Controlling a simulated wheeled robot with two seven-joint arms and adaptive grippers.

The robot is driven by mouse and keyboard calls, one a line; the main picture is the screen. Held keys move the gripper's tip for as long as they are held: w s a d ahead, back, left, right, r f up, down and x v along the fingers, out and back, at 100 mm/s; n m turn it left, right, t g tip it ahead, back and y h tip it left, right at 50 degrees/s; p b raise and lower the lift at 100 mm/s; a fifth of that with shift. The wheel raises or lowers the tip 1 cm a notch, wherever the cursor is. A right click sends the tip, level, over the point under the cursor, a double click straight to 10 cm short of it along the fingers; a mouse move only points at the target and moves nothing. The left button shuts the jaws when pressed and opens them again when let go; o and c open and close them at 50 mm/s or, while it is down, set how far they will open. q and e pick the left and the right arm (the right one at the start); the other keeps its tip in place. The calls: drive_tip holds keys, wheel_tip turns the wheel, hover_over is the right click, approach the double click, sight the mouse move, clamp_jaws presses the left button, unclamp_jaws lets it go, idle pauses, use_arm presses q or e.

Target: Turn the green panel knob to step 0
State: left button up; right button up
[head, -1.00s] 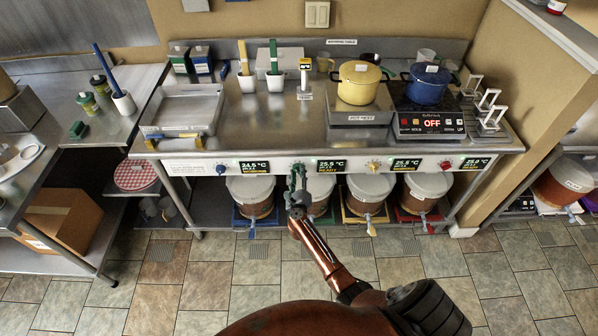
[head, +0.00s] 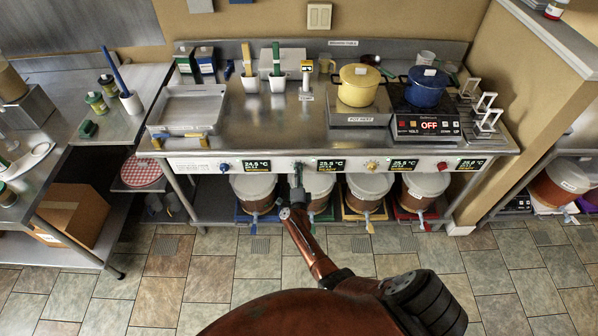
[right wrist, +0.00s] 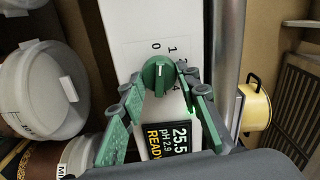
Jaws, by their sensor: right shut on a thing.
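The green panel knob (right wrist: 158,76) sits on the white front panel of the bench, with a white line on its face. In the right wrist view the line points roughly up, toward the printed 0 and 1; the exact step is hard to tell. My right gripper (right wrist: 156,82) has its green fingers on either side of the knob and is shut on it. In the head view my right gripper (head: 298,176) is at the panel, hiding most of the knob. The display (right wrist: 168,140) beside it reads 25.5, pH 2.9, READY. My left gripper is out of view.
Along the panel are a blue knob (head: 223,167), a yellow knob (head: 372,166) and a red knob (head: 442,166). A yellow pot (head: 357,88) and a blue pot (head: 426,88) stand on top.

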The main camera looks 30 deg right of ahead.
drive_tip(key=shift+a+n, duration=0.1)
drive_tip(key=shift+n, duration=0.8)
drive_tip(key=o, duration=1.2)
drive_tip(key=shift+c, duration=0.2)
drive_tip(key=v, duration=0.7)
drive_tip(key=shift+s+a, duration=0.1)
drive_tip(key=shift+s, duration=0.05)
